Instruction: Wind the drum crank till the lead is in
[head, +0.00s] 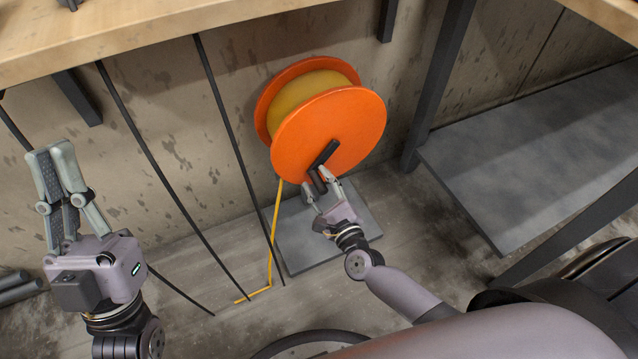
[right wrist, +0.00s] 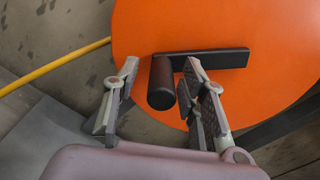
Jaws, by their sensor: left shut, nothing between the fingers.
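The orange drum (head: 335,130) stands upright against the wall with yellow lead (head: 290,100) wound on its core. The lead's free part (head: 275,235) hangs from the drum's left side to the floor and bends left there. The black crank arm (head: 326,153) is on the drum's front face; it also shows in the right wrist view (right wrist: 220,58). Its round handle (right wrist: 162,84) points towards me. My right gripper (head: 316,180) is open, its fingers either side of the handle, with a gap visible on the left. My left gripper (head: 52,152) is shut and empty, away at the left.
A grey base plate (head: 300,250) lies under the drum. A wooden bench top (head: 150,35) overhangs at the top. Thin dark rods or cables (head: 150,150) cross the space between my arms. A grey shelf (head: 530,150) stands at the right.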

